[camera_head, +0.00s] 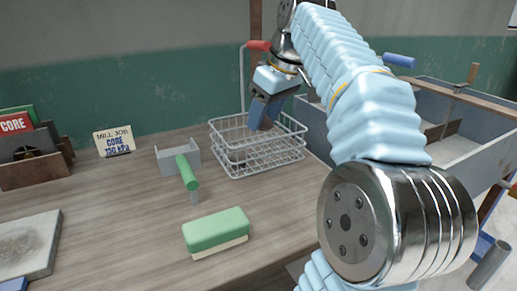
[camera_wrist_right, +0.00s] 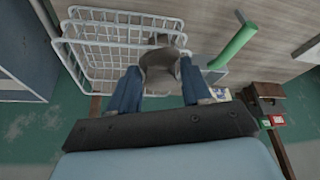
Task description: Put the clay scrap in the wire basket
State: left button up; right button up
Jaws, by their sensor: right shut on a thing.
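The white wire basket (camera_head: 258,172) stands near the table's far right edge; it also shows in the right wrist view (camera_wrist_right: 105,13). My right gripper (camera_head: 265,122) points down over the basket, its fingertips at about rim height. It is shut on the clay scrap, a grey-brown lump (camera_wrist_right: 158,66) between the two blue fingers in the wrist view. In the head view the fingers mostly hide the lump. A greyish shape (camera_head: 237,155) shows low behind the basket's wires; I cannot tell what it is. My left gripper is not in view.
A grey metal holder (camera_head: 180,158), a green-handled tool (camera_head: 187,174) and a green-topped block (camera_head: 216,230) are left of and before the basket. A job card (camera_head: 114,141) stands behind. A grey bin (camera_head: 465,155) adjoins at right.

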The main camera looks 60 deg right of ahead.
jog(key=w+d+f+p, duration=0.1)
jog(key=w+d+f, duration=0.2)
jog(key=d, duration=0.4)
jog(key=shift+w+d+f, duration=0.3)
jog(key=d+f, duration=0.1)
jog(key=w+d+f, duration=0.1)
jog(key=f, duration=0.1)
jog(key=w+d+f, duration=0.1)
jog(key=shift+d+f, duration=0.35)
jog(key=shift+f, duration=0.05)
jog(key=shift+w+d+f, duration=0.1)
jog(key=shift+d+f, duration=0.05)
jog(key=shift+f, duration=0.1)
jog(key=f, duration=0.3)
jog(key=shift+w+d+f, duration=0.15)
jog(key=shift+d, duration=0.25)
jog(key=shift+f, duration=0.35)
jog(key=shift+f, duration=0.15)
jog(key=o, duration=1.1)
